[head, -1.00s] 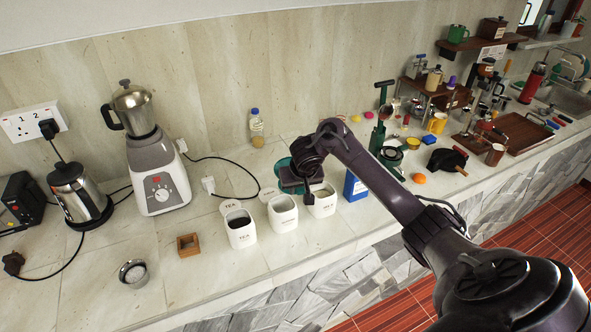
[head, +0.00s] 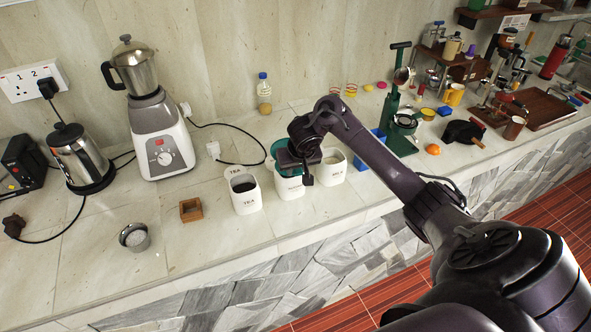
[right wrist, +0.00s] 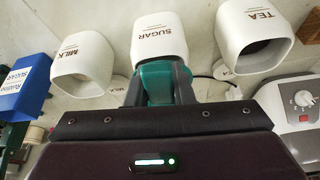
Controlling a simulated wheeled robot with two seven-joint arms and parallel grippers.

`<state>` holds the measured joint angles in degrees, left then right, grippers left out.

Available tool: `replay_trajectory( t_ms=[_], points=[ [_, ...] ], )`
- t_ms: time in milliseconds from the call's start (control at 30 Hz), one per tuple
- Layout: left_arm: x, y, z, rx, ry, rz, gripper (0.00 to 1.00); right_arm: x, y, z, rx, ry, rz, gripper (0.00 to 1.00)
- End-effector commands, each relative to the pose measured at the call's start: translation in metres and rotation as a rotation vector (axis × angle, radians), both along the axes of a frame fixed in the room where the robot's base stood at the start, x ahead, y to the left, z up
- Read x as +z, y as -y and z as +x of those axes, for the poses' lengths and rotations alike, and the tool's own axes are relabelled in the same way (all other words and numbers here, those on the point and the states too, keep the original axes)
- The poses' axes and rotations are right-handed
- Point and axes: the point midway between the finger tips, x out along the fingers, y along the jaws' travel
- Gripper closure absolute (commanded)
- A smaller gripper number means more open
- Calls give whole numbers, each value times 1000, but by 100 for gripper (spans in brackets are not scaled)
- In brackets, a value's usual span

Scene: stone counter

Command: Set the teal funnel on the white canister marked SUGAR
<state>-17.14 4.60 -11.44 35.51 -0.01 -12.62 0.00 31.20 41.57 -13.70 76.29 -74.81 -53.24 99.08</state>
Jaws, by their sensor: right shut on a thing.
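The white canister marked SUGAR (right wrist: 160,42) is the middle one of three, and its label reads clearly in the right wrist view. In the head view the same canister (head: 289,189) stands between TEA and MILK, its mouth mostly hidden by my gripper and the funnel. The teal funnel (head: 273,150) is held in my right gripper (head: 300,164) above the SUGAR canister. In the right wrist view the funnel (right wrist: 160,78) overlaps the canister's lower edge; I cannot tell whether they touch. My right gripper is shut on the funnel. My left gripper is in neither view.
The white TEA canister (head: 246,199) stands close on the left and the MILK canister (head: 333,170) close on the right. A blue box (head: 371,147) and a green press (head: 398,140) stand further right. A wooden box (head: 191,210) and metal cup (head: 134,237) sit left, with bare counter around them.

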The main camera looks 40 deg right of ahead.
Motion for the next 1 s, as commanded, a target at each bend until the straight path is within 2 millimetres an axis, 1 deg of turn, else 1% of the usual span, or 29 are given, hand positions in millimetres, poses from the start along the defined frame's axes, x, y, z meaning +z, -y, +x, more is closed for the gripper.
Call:
replay_trajectory(
  t_ms=[33, 67, 667, 1000],
  points=[
    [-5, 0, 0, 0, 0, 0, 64, -4, 0, 0, 0, 1, 0, 100],
    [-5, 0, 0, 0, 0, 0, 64, -4, 0, 0, 0, 1, 0, 100],
    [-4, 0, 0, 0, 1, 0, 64, -3, 0, 0, 0, 0, 0, 100],
    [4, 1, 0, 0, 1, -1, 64, -2, 0, -1, 1, -1, -1, 100]
  ],
)
